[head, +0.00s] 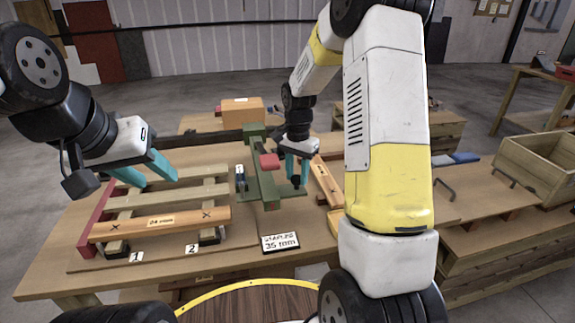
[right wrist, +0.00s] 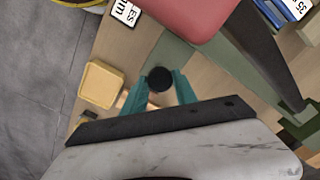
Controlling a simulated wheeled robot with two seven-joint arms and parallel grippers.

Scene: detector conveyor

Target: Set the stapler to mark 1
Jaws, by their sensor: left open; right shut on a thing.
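A green fixture with a red block (head: 269,161) on it stands at mid-table; I take it for the stapler, though its shape is partly hidden. My right gripper (head: 297,180) is at its right side, shut on a black round knob (right wrist: 160,79). The red block fills the top of the right wrist view (right wrist: 190,15). My left gripper (head: 157,177) is open and empty above the wooden pallet (head: 165,197). Mark 1 (head: 136,257) and mark 2 (head: 192,250) are white tags at the pallet's front. A board (head: 160,222) labelled 24 mm, with two crosses, lies across it.
A small dark blue item (head: 240,177) stands left of the green fixture. A wooden crate (head: 540,160) and a bench are at the right. My right arm hides part of the table.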

